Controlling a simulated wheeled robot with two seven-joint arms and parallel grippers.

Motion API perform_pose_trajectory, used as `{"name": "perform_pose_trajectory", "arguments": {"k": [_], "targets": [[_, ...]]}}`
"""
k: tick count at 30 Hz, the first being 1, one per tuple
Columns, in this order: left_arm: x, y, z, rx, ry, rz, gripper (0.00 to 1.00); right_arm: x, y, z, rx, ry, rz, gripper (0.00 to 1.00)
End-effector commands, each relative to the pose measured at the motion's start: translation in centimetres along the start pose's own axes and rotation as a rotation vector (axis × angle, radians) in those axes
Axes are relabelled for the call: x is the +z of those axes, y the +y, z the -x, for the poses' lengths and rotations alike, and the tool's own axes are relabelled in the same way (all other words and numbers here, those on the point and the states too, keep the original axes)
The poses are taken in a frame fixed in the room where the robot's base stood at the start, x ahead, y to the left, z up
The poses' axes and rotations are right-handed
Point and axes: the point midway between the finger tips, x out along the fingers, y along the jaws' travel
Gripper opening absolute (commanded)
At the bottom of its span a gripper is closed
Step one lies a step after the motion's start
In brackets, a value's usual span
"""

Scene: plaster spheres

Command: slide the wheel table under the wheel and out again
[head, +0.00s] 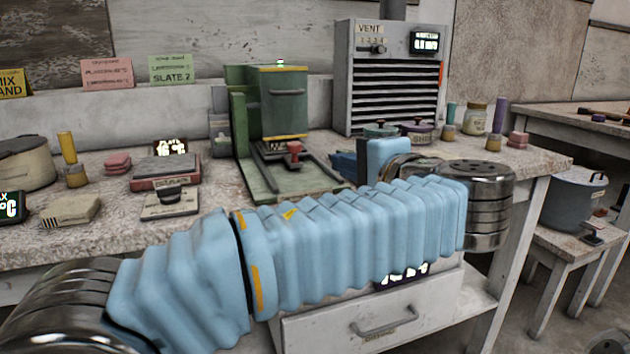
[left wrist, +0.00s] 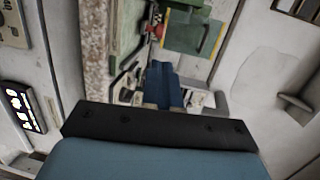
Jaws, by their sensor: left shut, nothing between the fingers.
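A green machine stands on the bench, with a boxy green hood (head: 284,105) edged in yellow. The wheel itself is not visible; the hood may cover it. The red knob also shows at the top of the left wrist view (left wrist: 160,31). My left gripper (head: 343,164) is shut and empty, with dark blue fingers just right of the green table, apart from the knob. My right gripper is not in view.
My blue-sleeved left arm crosses the front of the bench and hides part of it. A grey vent unit (head: 392,80) stands behind right. A drawer (head: 388,315) is below.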

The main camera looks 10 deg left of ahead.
Motion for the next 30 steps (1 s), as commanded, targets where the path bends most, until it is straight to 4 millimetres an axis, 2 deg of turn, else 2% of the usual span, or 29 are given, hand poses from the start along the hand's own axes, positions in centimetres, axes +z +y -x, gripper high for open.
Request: {"name": "perform_pose_trajectory", "arguments": {"k": [5,18,24,30], "targets": [[0.0,-0.2,-1.8,-0.007,-0.001,-0.003,0.00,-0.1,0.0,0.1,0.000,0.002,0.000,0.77],[0.0,-0.2,-10.9,-0.005,-0.002,-0.002,0.00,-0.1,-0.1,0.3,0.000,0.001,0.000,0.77],[0.0,-0.3,-13.2,-0.004,0.000,0.000,0.00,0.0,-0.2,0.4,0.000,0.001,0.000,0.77],[0.0,-0.2,-13.8,-0.004,0.001,0.000,0.00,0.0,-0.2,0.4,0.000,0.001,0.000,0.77]]}}
